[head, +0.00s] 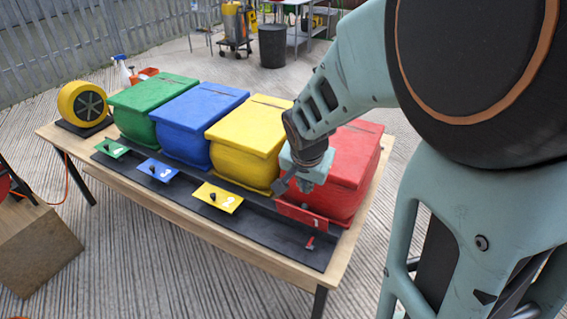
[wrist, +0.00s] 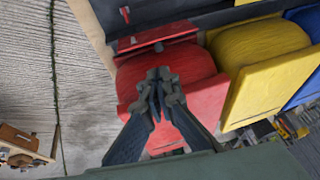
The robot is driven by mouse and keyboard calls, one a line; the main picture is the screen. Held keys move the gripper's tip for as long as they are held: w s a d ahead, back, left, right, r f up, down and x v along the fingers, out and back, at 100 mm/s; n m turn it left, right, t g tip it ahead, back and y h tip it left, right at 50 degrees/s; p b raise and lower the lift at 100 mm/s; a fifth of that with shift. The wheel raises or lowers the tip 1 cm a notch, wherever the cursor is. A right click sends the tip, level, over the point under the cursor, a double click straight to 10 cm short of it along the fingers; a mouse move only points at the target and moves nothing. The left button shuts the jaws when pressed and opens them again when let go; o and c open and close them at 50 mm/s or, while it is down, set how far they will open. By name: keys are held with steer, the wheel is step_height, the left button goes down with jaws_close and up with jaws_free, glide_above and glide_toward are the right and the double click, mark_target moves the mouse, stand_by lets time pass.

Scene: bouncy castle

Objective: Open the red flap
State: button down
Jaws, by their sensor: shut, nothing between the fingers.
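The red flap (head: 303,215) is a small red plate marked 1, on the black strip in front of the red inflatable box (head: 350,165). In the wrist view the red flap (wrist: 155,37) lies beyond my fingertips, with a dark knob near its lower edge. My gripper (head: 281,187) is over the front left of the red box, just behind and above the flap, and partly hides the box. In the wrist view my gripper (wrist: 157,85) has its fingertips together over the red box, holding nothing and apart from the flap.
Yellow (head: 218,198), blue (head: 160,170) and green (head: 113,148) plates with dark knobs sit along the black strip, before matching boxes. A small red piece (head: 310,243) is in front of the red flap. A yellow blower (head: 83,103) stands at the table's left end.

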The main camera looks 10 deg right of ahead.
mark_target(306, 207)
steer(key=b+x, duration=0.3)
steer(key=x, duration=1.1)
steer(key=shift+w+d+b, duration=0.1)
steer(key=shift+b, duration=0.3)
steer(key=shift+w+d+g, duration=0.3)
steer(key=shift+w+d, duration=0.05)
steer(key=w+d+g+y+p, duration=0.1)
steer(key=w+g+y+p, duration=0.1)
steer(key=shift+w+d+f, duration=0.4)
steer(key=shift+s, duration=0.1)
